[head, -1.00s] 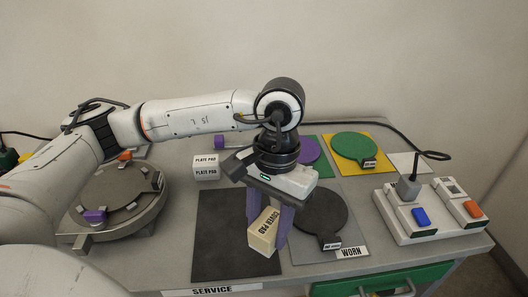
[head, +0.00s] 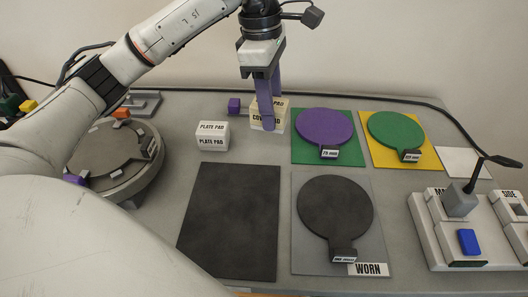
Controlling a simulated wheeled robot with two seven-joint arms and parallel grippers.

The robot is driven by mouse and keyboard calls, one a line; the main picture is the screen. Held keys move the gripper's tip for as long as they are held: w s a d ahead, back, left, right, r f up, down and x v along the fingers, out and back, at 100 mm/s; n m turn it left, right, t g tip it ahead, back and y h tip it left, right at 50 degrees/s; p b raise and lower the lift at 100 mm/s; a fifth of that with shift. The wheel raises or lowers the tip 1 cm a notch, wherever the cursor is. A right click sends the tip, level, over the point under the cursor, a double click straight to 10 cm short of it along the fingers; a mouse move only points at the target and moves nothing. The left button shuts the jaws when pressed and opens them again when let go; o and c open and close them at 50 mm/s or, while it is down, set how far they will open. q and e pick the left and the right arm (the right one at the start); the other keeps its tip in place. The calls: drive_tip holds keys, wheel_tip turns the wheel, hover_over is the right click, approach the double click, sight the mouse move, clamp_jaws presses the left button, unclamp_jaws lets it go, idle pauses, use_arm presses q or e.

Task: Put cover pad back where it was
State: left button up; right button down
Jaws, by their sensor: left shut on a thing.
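The cover pad (head: 284,116) is a cream block with black lettering on its top and front. It is at the back of the table, right of the plate pad (head: 212,136), upright and square to it. My left gripper (head: 267,115) points down with its purple fingers shut on the cover pad, covering part of its lettering. I cannot tell whether the pad's underside touches the table. My right gripper is not in view.
A dark mat (head: 229,222) lies in front, beside the WORN mat (head: 367,269) with a black disc. Purple (head: 324,126) and green (head: 397,131) discs lie on mats at right. A purple block (head: 234,105) is just left of the cover pad.

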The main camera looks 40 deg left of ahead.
use_arm(q)
drive_tip(key=n, duration=0.1)
drive_tip(key=w+a+n, duration=0.1)
drive_tip(key=n, duration=0.2)
drive_tip(key=shift+w+a+r+b, duration=0.15)
drive_tip(key=shift+a+r+b, duration=0.05)
drive_tip(key=shift+a+b, duration=0.15)
drive_tip(key=f+n, duration=0.1)
drive_tip(key=f, duration=0.2)
drive_tip(key=f+n, duration=0.1)
drive_tip(key=f, duration=0.2)
drive_tip(key=a+f, duration=0.1)
drive_tip(key=f, duration=0.2)
drive_tip(key=shift+w+f+n+t+y, duration=0.25)
drive_tip(key=shift+f+n+t+y, duration=0.05)
drive_tip(key=shift+n, duration=0.1)
drive_tip(key=shift+f, duration=0.1)
drive_tip(key=o, duration=1.1)
